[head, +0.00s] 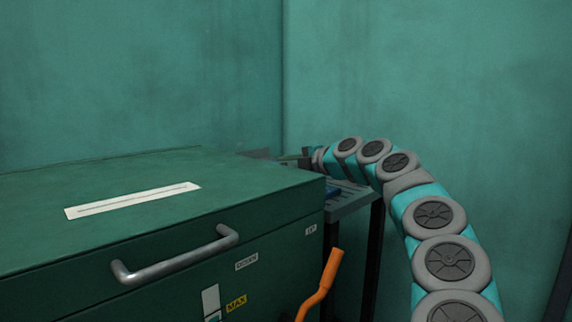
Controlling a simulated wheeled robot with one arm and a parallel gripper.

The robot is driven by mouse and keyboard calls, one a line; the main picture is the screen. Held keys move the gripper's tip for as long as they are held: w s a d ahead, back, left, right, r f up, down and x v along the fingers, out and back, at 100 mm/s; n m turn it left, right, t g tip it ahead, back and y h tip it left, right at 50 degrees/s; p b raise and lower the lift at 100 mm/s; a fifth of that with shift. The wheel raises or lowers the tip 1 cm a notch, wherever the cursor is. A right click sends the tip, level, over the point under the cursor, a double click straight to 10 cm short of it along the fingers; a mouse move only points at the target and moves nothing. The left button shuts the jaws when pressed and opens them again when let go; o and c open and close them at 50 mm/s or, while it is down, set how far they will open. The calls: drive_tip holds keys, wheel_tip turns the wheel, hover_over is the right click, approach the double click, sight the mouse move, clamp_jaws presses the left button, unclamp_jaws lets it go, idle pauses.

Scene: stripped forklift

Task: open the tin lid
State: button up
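A large dark green metal box (100,280) fills the lower left of the head view. Its flat top (110,180) looks closed and carries a pale label strip (133,200). A grey bar handle (175,256) is on its front. I cannot tell whether this box is the tin; no smaller tin is clearly visible. My gripper (290,157) is small and far off, beyond the box's right rear corner, above a grey table. Its fingers are too small to read, and whether it touches anything is unclear.
A grey slatted table (352,203) on dark legs stands behind the box, with a blue object (332,191) on it, partly hidden. An orange lever (320,284) rises beside the box's front right. Teal walls (430,80) close off the back and right.

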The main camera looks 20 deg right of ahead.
clamp_jaws()
idle(1.4)
